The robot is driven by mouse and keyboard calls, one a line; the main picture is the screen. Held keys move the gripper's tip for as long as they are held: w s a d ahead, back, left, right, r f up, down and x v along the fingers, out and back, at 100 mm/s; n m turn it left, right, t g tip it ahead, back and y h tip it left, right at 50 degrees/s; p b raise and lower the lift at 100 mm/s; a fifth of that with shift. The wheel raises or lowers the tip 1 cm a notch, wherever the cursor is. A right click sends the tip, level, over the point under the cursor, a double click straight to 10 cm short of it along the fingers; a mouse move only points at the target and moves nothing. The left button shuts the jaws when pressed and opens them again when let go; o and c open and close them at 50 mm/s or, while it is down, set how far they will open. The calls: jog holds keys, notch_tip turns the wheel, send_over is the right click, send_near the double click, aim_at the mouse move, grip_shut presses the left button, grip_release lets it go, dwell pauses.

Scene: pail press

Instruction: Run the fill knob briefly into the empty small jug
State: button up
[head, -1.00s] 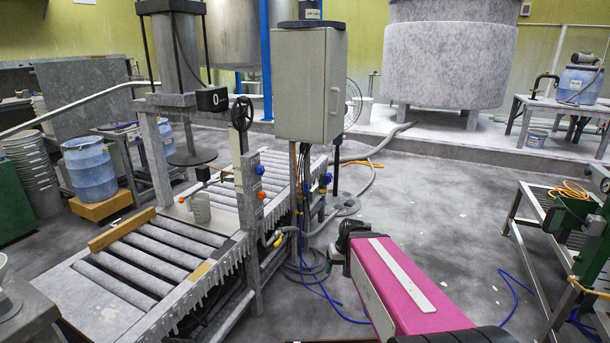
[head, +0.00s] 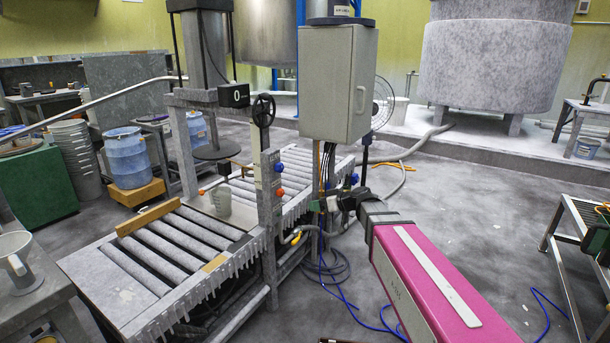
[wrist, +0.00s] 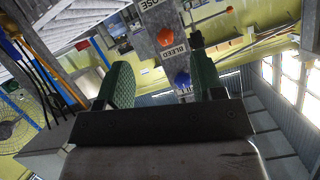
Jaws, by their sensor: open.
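A small grey-green jug (head: 220,203) stands on the roller line under the press frame; its inside is not visible. A post beside it carries a blue knob (head: 278,167) and an orange knob (head: 279,192). The wrist view also shows the orange knob (wrist: 164,36) and the blue knob (wrist: 182,80), with a BLEED label between them. I cannot read a fill label. My gripper (wrist: 163,82) is open and empty, its green-padded fingers apart with the blue knob beyond them. In the head view it is dark, right of the post.
A grey control box (head: 335,85) hangs above my gripper. A wooden bar (head: 150,218) lies across the rollers (head: 165,245). A larger pale jug (head: 16,262) stands at the left edge.

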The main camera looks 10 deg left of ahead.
aim_at(282, 168)
jog(key=w+a+r+n+t+y, duration=0.2)
jog(key=w+a+r+y, duration=0.2)
jog(key=a+r, duration=0.45)
jog(key=shift+n, duration=0.3)
jog(key=x, duration=0.2)
jog(key=r+x, duration=0.1)
jog(key=x, duration=0.4)
jog(key=shift+w+r, duration=0.3)
jog(key=shift+w, duration=0.05)
jog(key=shift+a, duration=0.25)
jog(key=shift+c, duration=0.3)
jog(key=c, duration=0.5)
